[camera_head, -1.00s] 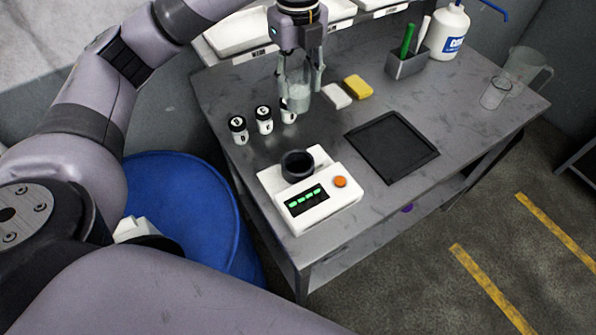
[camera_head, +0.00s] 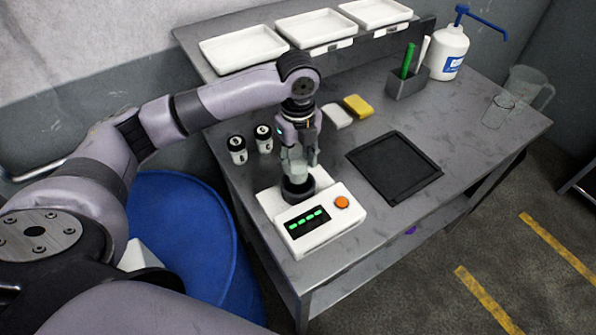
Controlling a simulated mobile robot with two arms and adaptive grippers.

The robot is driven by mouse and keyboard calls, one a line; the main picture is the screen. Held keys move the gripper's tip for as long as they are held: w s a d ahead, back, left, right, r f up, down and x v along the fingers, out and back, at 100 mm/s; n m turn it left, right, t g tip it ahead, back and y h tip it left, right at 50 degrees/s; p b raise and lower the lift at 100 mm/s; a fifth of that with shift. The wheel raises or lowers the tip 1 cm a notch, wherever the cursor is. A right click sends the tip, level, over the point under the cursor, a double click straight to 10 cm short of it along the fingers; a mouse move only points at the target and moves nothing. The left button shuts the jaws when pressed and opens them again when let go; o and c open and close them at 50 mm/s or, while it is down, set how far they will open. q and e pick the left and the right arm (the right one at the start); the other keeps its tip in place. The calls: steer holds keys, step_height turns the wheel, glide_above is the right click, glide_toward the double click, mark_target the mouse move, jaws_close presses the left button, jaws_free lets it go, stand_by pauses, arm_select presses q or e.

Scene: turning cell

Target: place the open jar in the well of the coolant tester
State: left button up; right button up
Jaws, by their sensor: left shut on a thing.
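The coolant tester (camera_head: 324,232) is a white box with a green-lit display and an orange button, near the front left of the grey bench. Its round black well (camera_head: 297,189) is at the back of its top. My left gripper (camera_head: 299,160) is over the well, pointing down, shut on the clear open jar (camera_head: 296,171). The jar is upright, holds pale contents, and its lower end meets the well's mouth. I cannot tell how deep it sits. My right gripper is not in view.
Small black-capped jars (camera_head: 238,149) stand left of my gripper. A black tray (camera_head: 394,167) lies right of the tester. Sponges (camera_head: 357,106), a grey holder (camera_head: 407,82), a pump bottle (camera_head: 448,50) and clear beakers (camera_head: 497,111) stand farther back. White trays (camera_head: 243,46) sit on the shelf.

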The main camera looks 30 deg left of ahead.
mark_target(298, 175)
arm_select(q)
steer(key=shift+f+p, duration=0.4)
steer(key=shift+f, duration=2.55)
steer(key=shift+f, duration=0.1)
steer(key=o, duration=1.2)
steer(key=shift+c, duration=0.2)
step_height(298, 175, up, 12)
steer(key=b, duration=0.2)
steer(key=shift+b, duration=0.3)
steer(key=shift+d, duration=0.1)
